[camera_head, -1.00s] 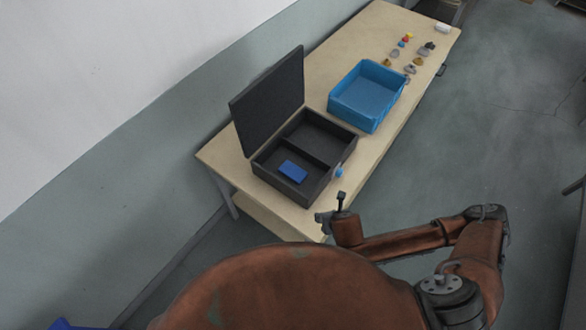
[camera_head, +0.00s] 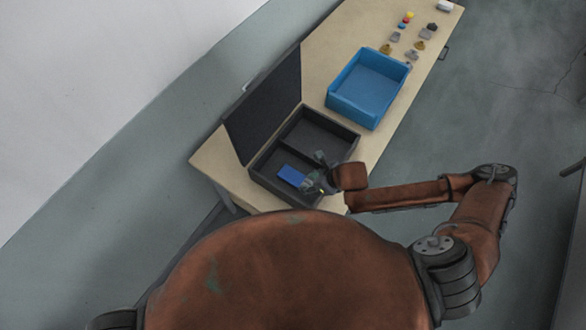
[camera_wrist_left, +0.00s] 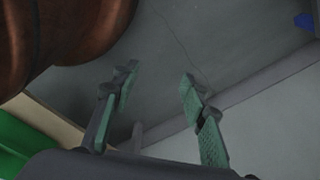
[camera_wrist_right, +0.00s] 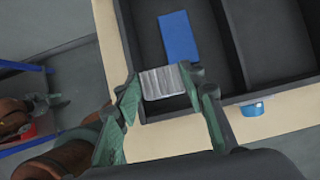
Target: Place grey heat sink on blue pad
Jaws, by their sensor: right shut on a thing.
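The grey heat sink (camera_wrist_right: 162,82) is a ribbed block between the fingertips of my right gripper (camera_wrist_right: 167,88) in the right wrist view. The right gripper is shut on it and holds it over the near side of the black box (camera_wrist_right: 124,30), short of the blue pad. The blue pad (camera_wrist_right: 179,38) lies flat on the floor of the box's left compartment; it also shows in the head view (camera_head: 290,175), beside my right gripper (camera_head: 313,178). The heat sink cannot be made out in the head view. My left gripper (camera_wrist_left: 158,80) is open and empty, away from the box.
The box's dark lid (camera_head: 264,105) stands open at its back. A divider splits the box. A blue bin (camera_head: 368,85) stands beyond it on the table (camera_head: 225,165), with several small parts farther off.

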